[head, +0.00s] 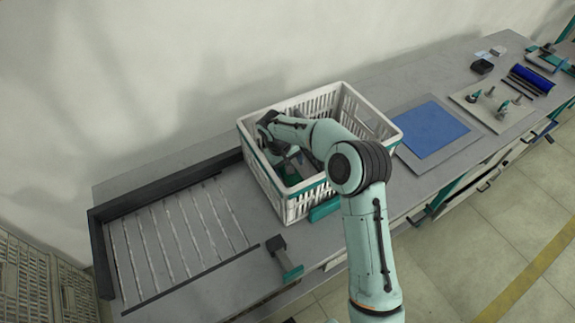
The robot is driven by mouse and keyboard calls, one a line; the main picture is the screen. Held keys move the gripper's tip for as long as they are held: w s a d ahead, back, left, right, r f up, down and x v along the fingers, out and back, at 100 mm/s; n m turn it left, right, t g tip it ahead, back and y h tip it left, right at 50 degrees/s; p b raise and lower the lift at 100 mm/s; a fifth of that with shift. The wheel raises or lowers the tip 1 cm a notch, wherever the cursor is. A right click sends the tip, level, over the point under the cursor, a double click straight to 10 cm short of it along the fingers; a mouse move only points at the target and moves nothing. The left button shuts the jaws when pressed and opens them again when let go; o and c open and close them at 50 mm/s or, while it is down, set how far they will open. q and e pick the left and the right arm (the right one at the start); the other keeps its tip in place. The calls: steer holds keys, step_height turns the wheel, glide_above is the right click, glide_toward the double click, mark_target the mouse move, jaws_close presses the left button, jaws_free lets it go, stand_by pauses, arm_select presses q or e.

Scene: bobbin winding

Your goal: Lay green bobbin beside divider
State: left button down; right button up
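A white slatted crate (298,207) with a teal band stands on the grey bench. My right arm comes in from the bottom and bends over the crate's near rim. My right gripper (284,163) is down inside the left part of the crate; its fingers are small and partly hidden, so I cannot tell whether they are open or shut. A dark green patch (292,179) shows low in the crate beside the gripper; I cannot tell if it is the green bobbin. My forearm covers the middle of the crate, and no divider can be made out. My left gripper is not in view.
A dark-framed roller tray (180,240) lies left of the crate. A teal-and-black clamp-like part (287,263) is at the near edge. A blue mat (432,129) lies right of the crate, then a board with small parts (492,106) and a blue roll (530,80).

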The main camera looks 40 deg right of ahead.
mark_target(280, 171)
steer(key=p+v, duration=0.1)
steer(key=v, duration=1.1)
stand_by(0.5)
